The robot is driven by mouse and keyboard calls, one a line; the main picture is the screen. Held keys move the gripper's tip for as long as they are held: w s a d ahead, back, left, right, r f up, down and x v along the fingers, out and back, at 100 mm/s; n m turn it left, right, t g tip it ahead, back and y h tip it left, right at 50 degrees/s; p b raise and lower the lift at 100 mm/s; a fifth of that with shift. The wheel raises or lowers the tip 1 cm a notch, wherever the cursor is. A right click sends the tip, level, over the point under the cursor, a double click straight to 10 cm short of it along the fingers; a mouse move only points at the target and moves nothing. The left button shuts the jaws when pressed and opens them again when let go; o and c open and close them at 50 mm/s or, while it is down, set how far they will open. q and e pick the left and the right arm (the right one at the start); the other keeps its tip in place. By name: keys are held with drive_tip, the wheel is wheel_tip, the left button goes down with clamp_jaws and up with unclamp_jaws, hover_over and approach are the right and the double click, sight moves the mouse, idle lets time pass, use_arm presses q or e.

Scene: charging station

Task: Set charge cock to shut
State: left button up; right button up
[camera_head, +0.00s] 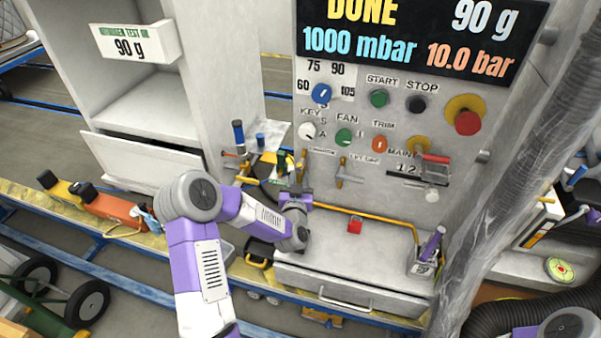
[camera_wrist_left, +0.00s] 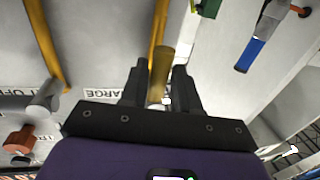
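The charge cock shows as a brass lever (camera_wrist_left: 160,68) in the left wrist view, between the two dark fingers of my left gripper (camera_wrist_left: 160,90). The fingers are close together along its sides and look shut on it. A CHARGE label is beside it on the pale panel. In the head view my left gripper (camera_head: 297,186) is at the lower left of the panel, and the cock (camera_head: 300,162) shows only partly above it. The cock's base and exact lever angle are hidden. My right gripper is out of view; only part of my right arm shows at bottom right.
Another brass cock (camera_head: 342,172) stands just right of the gripper. A yellow pipe (camera_head: 375,217) runs above the grey bench top (camera_head: 320,255). The display (camera_head: 420,35) reads DONE.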

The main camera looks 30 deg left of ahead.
use_arm(q)
drive_tip(key=shift+x, duration=1.4)
drive_tip(key=shift+c, duration=0.3)
clamp_jaws()
